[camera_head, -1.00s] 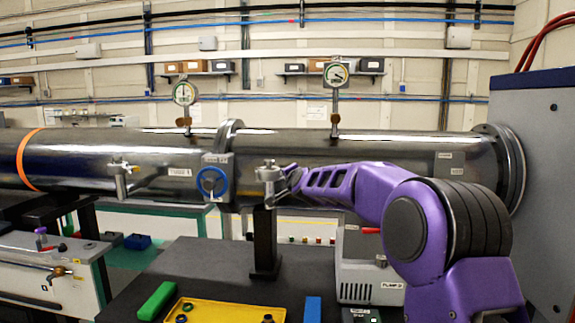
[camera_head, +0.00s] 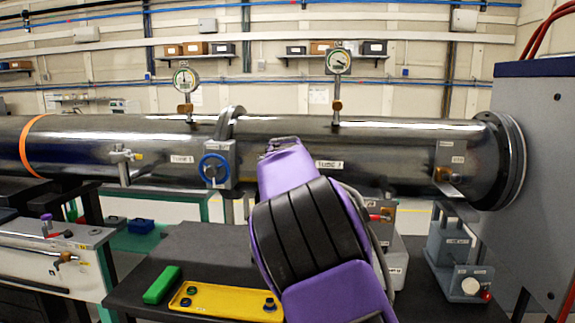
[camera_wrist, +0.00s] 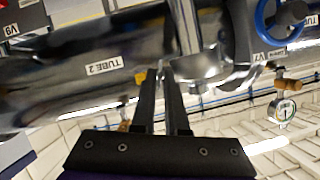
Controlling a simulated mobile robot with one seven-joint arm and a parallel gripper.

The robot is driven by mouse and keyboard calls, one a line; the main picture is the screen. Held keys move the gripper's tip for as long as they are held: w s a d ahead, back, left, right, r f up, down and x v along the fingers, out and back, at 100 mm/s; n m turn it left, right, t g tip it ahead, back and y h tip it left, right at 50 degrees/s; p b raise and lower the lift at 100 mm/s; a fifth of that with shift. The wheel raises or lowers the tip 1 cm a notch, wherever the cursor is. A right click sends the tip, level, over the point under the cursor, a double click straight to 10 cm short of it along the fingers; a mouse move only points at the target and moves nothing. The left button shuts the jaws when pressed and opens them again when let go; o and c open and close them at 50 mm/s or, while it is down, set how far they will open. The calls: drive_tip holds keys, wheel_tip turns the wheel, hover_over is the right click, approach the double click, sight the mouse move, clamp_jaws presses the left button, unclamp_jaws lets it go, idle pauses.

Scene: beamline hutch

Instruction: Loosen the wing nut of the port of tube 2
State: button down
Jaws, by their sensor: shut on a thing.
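Tube 2 (camera_head: 400,150) is the dark metal pipe right of the flange in the head view, with its label at mid-height. In the wrist view, tube 2 (camera_wrist: 55,85) fills the upper left. A shiny metal port (camera_wrist: 200,62) stands out beside my fingertips there. My gripper (camera_wrist: 161,72) has its two dark fingers close together at the port. They are shut on what seems to be its wing nut, mostly hidden between the tips. A small yellow piece (camera_wrist: 141,77) shows beside the left finger. In the head view my purple arm hides the port and the fingers.
A blue handwheel valve (camera_head: 214,168) sits left of my arm. Gauges (camera_head: 338,65) stand on top of the tubes. A yellow tray (camera_head: 222,301) and a green block (camera_head: 162,285) lie on the dark bench below. A grey stand (camera_head: 455,250) is at the right.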

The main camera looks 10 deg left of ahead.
drive_tip(key=shift+a+r+n+h, duration=0.15)
drive_tip(key=shift+n+h, duration=0.35)
drive_tip(key=shift+n, duration=0.3)
drive_tip(key=c, duration=1)
unclamp_jaws()
drive_tip(key=shift+w, duration=0.15)
drive_tip(key=shift+c, duration=0.2)
drive_tip(key=shift+f, duration=0.2)
